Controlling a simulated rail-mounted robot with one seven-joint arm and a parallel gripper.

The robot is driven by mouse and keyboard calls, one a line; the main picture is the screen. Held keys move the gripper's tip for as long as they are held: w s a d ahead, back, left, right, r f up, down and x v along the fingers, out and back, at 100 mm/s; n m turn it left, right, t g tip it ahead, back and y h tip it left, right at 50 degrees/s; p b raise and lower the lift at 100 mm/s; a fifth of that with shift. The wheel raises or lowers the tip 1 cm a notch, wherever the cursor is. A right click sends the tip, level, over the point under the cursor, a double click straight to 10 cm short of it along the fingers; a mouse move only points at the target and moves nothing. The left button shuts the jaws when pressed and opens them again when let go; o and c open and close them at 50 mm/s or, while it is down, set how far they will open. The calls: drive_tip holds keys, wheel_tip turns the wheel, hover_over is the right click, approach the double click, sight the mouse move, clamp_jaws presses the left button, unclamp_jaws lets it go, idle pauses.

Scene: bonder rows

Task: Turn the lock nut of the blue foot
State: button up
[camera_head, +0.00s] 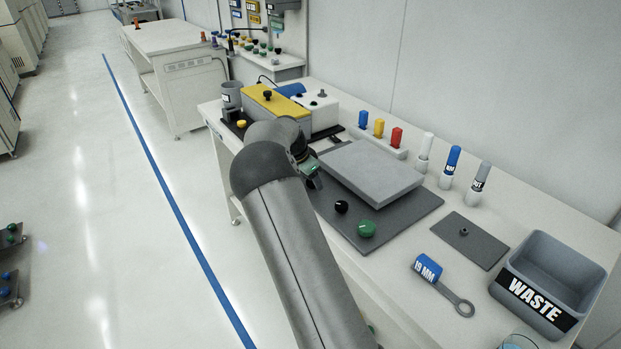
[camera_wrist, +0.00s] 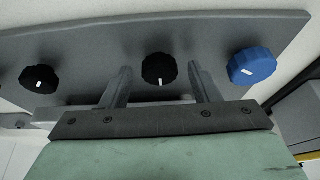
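In the wrist view, a blue ribbed knob (camera_wrist: 252,66) with a white mark sits at the right on a grey plate (camera_wrist: 210,30). A black knob (camera_wrist: 158,68) with a white mark is in the middle, and another black knob (camera_wrist: 40,78) is at the left. My gripper (camera_wrist: 160,83) is open, its two fingers apart, with the middle black knob showing in the gap. The blue knob lies right of the right finger, clear of it. I cannot tell whether the fingers touch anything. In the head view, my arm hides most of the gripper.
In the head view, a black knob (camera_head: 341,207) and a green knob (camera_head: 367,229) sit on a dark plate (camera_head: 405,217). A blue-handled 19 MM wrench (camera_head: 440,284) lies before a grey WASTE bin (camera_head: 543,298). A yellow-topped box (camera_head: 275,104) stands behind my arm.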

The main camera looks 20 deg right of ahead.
drive_tip(key=shift+r, duration=0.1)
drive_tip(key=b+v, duration=0.1)
drive_tip(key=v, duration=1.6)
drive_tip(key=shift+a, duration=0.2)
drive_tip(key=s+a+f+n+y, duration=0.1)
drive_tip(key=s+a+f+n, duration=0.2)
drive_tip(key=s, duration=1)
drive_tip(key=s+a+f+n+y, duration=0.2)
drive_tip(key=s+a+n, duration=0.4)
drive_tip(key=s, duration=0.8)
drive_tip(key=s+a+f+n+y, duration=0.1)
drive_tip(key=s+a+f+n, duration=0.3)
drive_tip(key=s, duration=1)
drive_tip(key=n, duration=0.2)
drive_tip(key=shift+s+a+n+g, duration=0.25)
drive_tip(key=shift+a+n+g, duration=0.05)
